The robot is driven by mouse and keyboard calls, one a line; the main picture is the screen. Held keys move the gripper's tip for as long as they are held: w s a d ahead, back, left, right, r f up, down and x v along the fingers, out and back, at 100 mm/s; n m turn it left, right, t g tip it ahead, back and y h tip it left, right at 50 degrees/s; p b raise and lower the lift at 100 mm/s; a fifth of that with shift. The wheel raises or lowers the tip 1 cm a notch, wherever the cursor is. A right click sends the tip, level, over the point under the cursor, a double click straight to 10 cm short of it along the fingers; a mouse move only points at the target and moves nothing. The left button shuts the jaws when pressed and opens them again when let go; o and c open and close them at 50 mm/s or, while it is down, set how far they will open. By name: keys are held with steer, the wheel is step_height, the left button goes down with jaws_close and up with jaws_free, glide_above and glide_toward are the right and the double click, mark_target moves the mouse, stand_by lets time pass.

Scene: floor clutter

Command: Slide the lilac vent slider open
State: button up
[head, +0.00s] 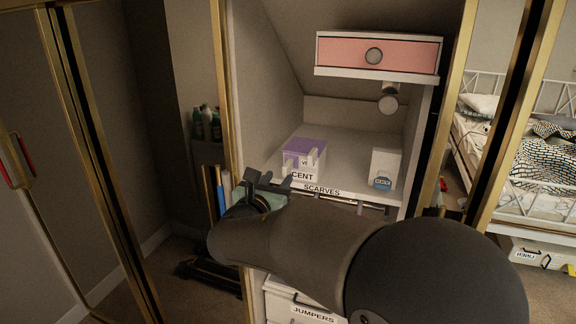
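A white box (300,172) with a lilac top sits on the shelf left of centre. Its label is partly hidden; I read "CENT" on the front. The lilac part (306,145) has a small label beginning "VI" and pale upright tabs in front of it. I cannot tell how far any slider is open. My gripper (269,181) is in front of and slightly below the box's left front corner. Its dark fingertips stand apart with nothing visible between them. I cannot tell whether it touches the box.
A white carton (385,168) with a blue label stands right on the shelf (345,150). A pink-fronted drawer (375,52) hangs above. A "SCARVES" label marks the shelf edge. A gold-edged frame (228,90) is left, with bottles (206,124) beyond. My arm hides the lower middle.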

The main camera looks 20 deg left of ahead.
mark_target(284, 171)
steer(key=w+p, duration=0.1)
steer(key=w, duration=0.5)
steer(key=shift+w+d, duration=0.15)
steer(key=shift+w, duration=0.05)
steer(key=shift+c, duration=0.3)
